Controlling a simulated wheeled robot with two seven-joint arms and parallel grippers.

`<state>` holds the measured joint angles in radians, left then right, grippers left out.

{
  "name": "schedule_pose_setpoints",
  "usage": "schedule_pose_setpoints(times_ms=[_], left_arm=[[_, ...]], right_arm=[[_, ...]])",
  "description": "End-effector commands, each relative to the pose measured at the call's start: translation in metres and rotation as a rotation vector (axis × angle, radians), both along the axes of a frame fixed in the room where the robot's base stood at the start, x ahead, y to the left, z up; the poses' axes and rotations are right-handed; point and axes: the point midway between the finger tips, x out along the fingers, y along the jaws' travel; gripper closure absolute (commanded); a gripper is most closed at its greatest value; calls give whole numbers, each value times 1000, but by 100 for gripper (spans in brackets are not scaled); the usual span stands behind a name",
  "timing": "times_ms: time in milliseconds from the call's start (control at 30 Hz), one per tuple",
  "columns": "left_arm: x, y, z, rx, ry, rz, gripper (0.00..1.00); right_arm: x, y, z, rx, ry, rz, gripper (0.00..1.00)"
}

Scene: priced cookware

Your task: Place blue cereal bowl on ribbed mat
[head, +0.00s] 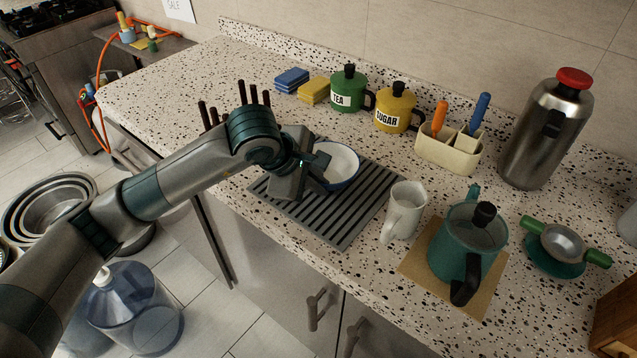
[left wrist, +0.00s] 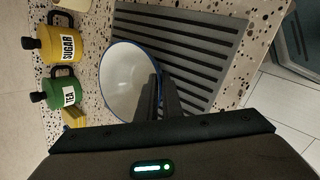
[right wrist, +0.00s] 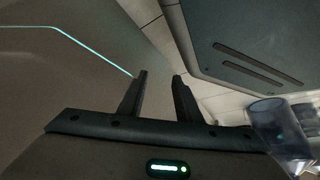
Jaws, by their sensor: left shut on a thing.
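The blue cereal bowl (head: 343,163), white inside with a blue rim, is at the back part of the ribbed mat (head: 345,226). My left gripper (head: 318,166) is shut on the bowl's near-left rim. In the left wrist view the bowl (left wrist: 127,80) overlaps the edge of the dark ribbed mat (left wrist: 190,50), and the fingers (left wrist: 158,100) are at its rim. Whether the bowl touches the mat or hangs just above it cannot be told. My right gripper (right wrist: 158,85) is open and empty, away from the counter.
A white mug (head: 404,210) stands just right of the mat, with a teal kettle (head: 468,245) beyond it. Green tea (head: 348,90) and yellow sugar (head: 396,108) canisters and a cream caddy (head: 448,150) stand behind. The mat's front part is bare.

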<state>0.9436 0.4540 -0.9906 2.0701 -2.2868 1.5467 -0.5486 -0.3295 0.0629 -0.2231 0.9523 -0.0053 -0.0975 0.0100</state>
Motion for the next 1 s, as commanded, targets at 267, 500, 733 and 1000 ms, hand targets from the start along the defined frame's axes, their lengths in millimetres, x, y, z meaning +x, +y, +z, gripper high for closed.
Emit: schedule_pose_setpoints(times_ms=[267,500,733,1000], left_arm=[[0,0,-1,0,-1,0,100],[0,0,-2,0,0,0,75],[0,0,-2,0,0,0,75],[0,0,1,0,0,0,75]], right_arm=[[-1,1,-1,2,-6,0,69],[10,3,4,8,-29,1,69],[7,3,3,7,-22,1,69],[1,1,3,2,-5,2,69]])
